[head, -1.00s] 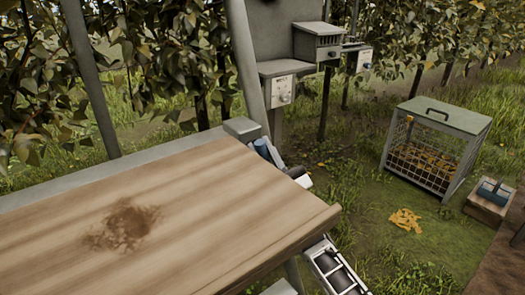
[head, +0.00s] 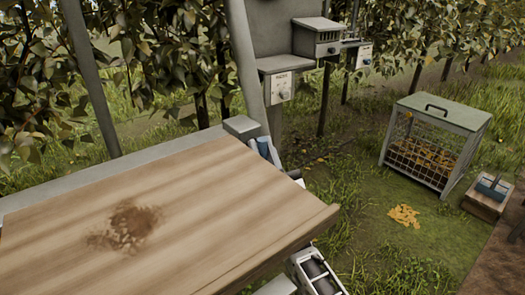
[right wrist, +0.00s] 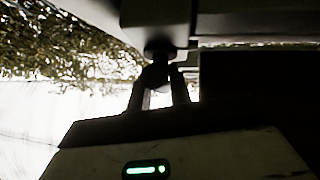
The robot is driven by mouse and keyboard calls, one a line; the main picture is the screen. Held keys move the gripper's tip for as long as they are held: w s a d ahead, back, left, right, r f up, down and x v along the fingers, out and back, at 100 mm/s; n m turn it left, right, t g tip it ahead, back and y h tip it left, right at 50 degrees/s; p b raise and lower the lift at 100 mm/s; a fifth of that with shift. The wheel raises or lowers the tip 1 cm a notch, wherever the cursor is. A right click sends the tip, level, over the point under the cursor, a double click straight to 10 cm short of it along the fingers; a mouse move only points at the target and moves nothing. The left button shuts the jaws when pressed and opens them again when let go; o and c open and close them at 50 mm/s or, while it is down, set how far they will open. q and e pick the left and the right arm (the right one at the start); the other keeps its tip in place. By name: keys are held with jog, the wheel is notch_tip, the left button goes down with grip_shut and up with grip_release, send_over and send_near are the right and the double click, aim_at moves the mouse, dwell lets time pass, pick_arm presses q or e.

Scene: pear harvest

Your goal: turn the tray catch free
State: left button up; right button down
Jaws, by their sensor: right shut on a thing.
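In the right wrist view, my right gripper (right wrist: 163,80) is shut on a dark rounded knob (right wrist: 159,56), which I take for the tray catch. The knob hangs on a short stem from a grey part above it. The fingers lie on either side of it; the picture is too dark to show its exact turn. In the head view, only a small pale piece of my right gripper (head: 297,177) shows past the table's right edge; the knob is hidden there. My left gripper is not in view.
A wooden-topped table (head: 200,215) with a brown stain fills the lower left. A blue cylinder (head: 264,147) is at its far corner. Grey boxes (head: 317,38) stand behind. A mesh crate (head: 440,117) and a wooden box (head: 488,197) stand on grass at right.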

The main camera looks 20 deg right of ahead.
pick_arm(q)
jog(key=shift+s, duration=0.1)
pick_arm(e)
jog(key=c, duration=1.3)
grip_release()
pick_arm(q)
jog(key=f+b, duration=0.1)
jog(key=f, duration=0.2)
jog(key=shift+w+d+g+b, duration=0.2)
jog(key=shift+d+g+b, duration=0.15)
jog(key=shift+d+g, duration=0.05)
pick_arm(e)
jog(key=v, duration=1.6)
jog(key=shift+r, duration=0.1)
